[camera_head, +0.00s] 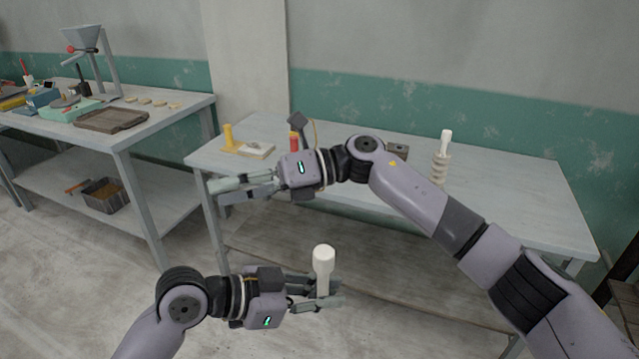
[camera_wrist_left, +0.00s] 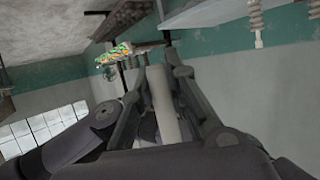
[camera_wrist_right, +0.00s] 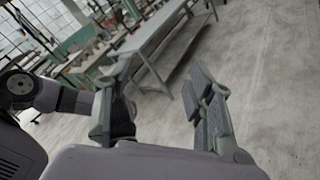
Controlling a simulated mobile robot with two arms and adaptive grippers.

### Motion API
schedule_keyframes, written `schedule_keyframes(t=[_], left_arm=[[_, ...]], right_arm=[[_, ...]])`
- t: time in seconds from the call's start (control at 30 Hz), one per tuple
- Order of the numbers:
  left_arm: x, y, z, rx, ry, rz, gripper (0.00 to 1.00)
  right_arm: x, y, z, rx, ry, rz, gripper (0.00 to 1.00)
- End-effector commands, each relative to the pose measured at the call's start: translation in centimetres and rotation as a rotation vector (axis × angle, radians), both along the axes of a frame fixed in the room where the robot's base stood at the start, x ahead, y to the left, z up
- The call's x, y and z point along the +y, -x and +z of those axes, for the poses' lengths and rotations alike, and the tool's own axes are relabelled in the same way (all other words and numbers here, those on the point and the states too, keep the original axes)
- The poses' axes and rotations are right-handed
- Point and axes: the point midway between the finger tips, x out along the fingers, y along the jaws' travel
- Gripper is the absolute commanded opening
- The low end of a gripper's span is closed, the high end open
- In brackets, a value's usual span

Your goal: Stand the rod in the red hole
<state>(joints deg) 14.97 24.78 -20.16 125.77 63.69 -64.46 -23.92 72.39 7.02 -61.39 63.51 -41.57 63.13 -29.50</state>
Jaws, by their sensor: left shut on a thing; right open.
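A white rod with a thicker upper end (camera_head: 323,258) stands roughly upright in my left gripper (camera_head: 322,297), in front of the table and off its surface. The left gripper is shut on it. In the left wrist view the rod (camera_wrist_left: 163,105) lies between the fingers. My right gripper (camera_head: 218,191) is open and empty at the table's front left edge; its spread fingers also show in the right wrist view (camera_wrist_right: 160,105). I cannot make out a red hole. A red upright piece (camera_head: 294,142) stands on the table just behind my right gripper, its lower part hidden.
The grey table (camera_head: 520,195) holds a yellow post (camera_head: 228,136), a pale board (camera_head: 252,152), a grey block (camera_head: 398,152) and a ribbed white stand (camera_head: 440,165). My right arm crosses over its middle. A cluttered bench (camera_head: 165,118) stands left. The table's right side is clear.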

Motion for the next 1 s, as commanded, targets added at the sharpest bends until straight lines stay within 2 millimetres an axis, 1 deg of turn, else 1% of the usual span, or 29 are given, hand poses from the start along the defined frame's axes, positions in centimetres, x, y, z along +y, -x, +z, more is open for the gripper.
schedule_keyframes(t=[0.03,0.1,0.2,0.27,0.3,0.37,0.4,0.5,0.6,0.7,0.77,0.87,1.0], left_arm=[[0.0,0.0,0.0,0.0,0.0,0.0,0.0],[0.0,0.0,0.0,0.0,0.0,0.0,0.0],[0.0,0.0,0.0,0.0,0.0,0.0,0.0],[0.0,0.0,0.0,0.0,0.0,0.0,0.0],[0.0,0.0,0.0,0.0,0.0,0.0,0.0],[0.0,0.0,0.0,0.0,0.0,0.0,0.0],[0.0,0.0,0.0,0.0,0.0,0.0,0.0],[0.0,0.0,0.0,0.0,0.0,0.0,0.0],[0.0,0.0,0.0,0.0,0.0,0.0,0.0],[0.0,0.0,0.0,0.0,0.0,0.0,0.0],[0.0,0.0,0.0,0.0,0.0,0.0,0.0],[0.0,0.0,0.0,0.0,0.0,0.0,0.0],[0.0,0.0,0.0,0.0,0.0,0.0,0.0]], right_arm=[[0.0,1.6,1.0,-0.118,0.063,0.069,0.49],[-0.4,3.7,1.5,-0.27,0.159,0.166,0.49],[-1.8,5.8,1.8,-0.474,0.309,0.297,0.49],[-3.0,6.6,1.9,-0.587,0.408,0.371,0.49],[-4.0,7.0,2.0,-0.658,0.475,0.418,0.49],[-5.6,7.3,2.2,-0.756,0.581,0.483,0.49],[-6.7,7.4,2.4,-0.811,0.649,0.523,0.49],[-9.5,7.3,3.2,-0.925,0.812,0.604,0.49],[-11.8,7.1,4.2,-0.998,0.943,0.662,0.49],[-13.4,6.9,5.0,-1.039,1.031,0.697,0.49],[-14.0,6.8,5.3,-1.053,1.065,0.709,0.49],[-14.5,6.8,5.2,-1.062,1.091,0.719,0.49],[-14.6,6.8,3.7,-1.062,1.092,0.721,0.49]])
